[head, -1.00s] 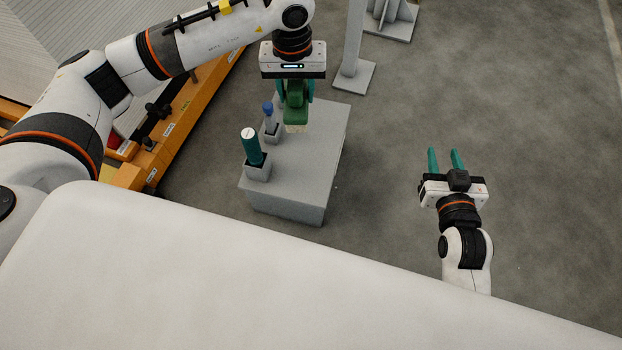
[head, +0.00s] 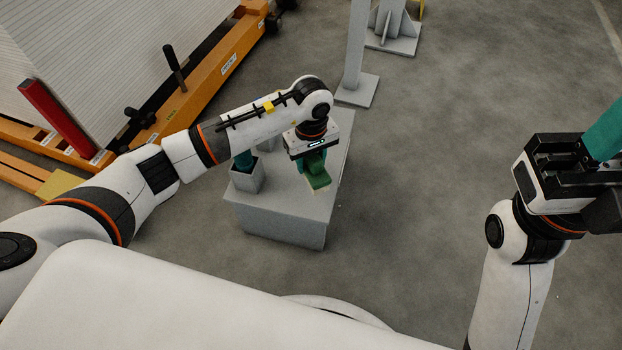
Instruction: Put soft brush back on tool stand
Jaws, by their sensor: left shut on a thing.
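My left gripper (head: 313,166) is shut on the soft brush (head: 318,180), which has a green body and hangs tilted below it, over the right part of the tool stand. The tool stand (head: 275,223) is a grey block with square holders on top. A holder at its left (head: 246,181) has a teal-handled tool in it, partly hidden by my left arm. Whether the brush touches the stand I cannot tell.
An orange frame (head: 205,85) with a white ribbed panel (head: 100,50) stands at upper left. A grey post on a base plate (head: 357,90) stands behind the stand. The grey floor right of the stand is clear.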

